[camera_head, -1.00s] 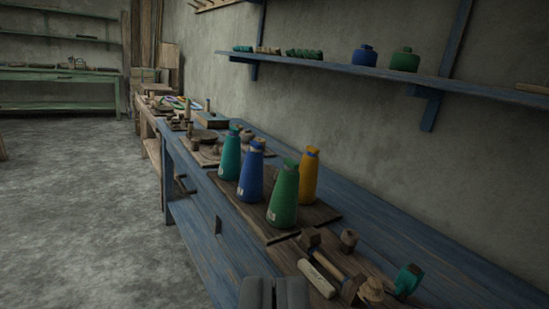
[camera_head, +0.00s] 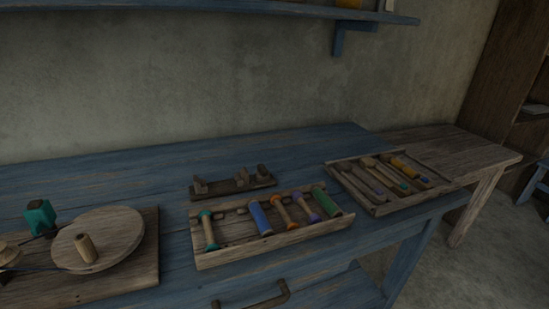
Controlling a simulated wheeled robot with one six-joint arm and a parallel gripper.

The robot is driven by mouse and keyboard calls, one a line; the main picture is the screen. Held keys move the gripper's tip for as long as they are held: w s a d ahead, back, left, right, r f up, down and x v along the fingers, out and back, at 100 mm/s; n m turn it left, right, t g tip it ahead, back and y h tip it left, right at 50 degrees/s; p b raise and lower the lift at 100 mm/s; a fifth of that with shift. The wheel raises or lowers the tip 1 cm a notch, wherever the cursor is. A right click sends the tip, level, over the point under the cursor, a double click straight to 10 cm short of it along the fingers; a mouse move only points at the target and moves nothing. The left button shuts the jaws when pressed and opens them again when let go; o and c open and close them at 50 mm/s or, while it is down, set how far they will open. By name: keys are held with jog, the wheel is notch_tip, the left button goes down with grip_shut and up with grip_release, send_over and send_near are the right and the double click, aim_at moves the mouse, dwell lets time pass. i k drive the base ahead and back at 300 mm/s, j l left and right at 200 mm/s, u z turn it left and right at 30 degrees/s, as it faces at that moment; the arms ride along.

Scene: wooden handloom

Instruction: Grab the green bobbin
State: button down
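The green bobbin (camera_head: 327,202) lies at the right end of a wooden tray (camera_head: 250,256) on the blue bench. It is a plain green cylinder lying tilted in the picture, near the tray's right wall. Left of it in the same tray are a purple bobbin (camera_head: 305,208), an orange bobbin (camera_head: 283,211), a blue bobbin (camera_head: 261,219) and a teal one (camera_head: 209,230). My gripper does not show in this view.
A second tray (camera_head: 372,208) with several wooden pieces stands to the right. A wooden rack (camera_head: 234,184) sits behind the bobbin tray. A round wooden wheel (camera_head: 98,238) is at left. A blue shelf (camera_head: 290,8) hangs above. Bare bench lies around the trays.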

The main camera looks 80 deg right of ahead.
aim_at(333, 210)
jog(key=k+l+z, duration=0.1)
jog(key=k, duration=0.3)
jog(key=k+l, duration=0.2)
jog(key=k, duration=0.2)
jog(key=k+l+z, duration=0.15)
jog(key=k, duration=0.3)
jog(key=z, duration=1.05)
jog(key=j+z, duration=0.15)
jog(key=j, duration=0.25)
jog(key=k+j+z, duration=0.2)
jog(key=j, duration=0.2)
jog(key=j+z, duration=0.15)
jog(key=j, duration=0.25)
jog(key=k+j+z, duration=0.15)
jog(key=j, duration=0.2)
jog(key=k+j+z, duration=0.15)
jog(key=j, duration=0.2)
jog(key=k+j+z, duration=0.2)
jog(key=j, duration=0.15)
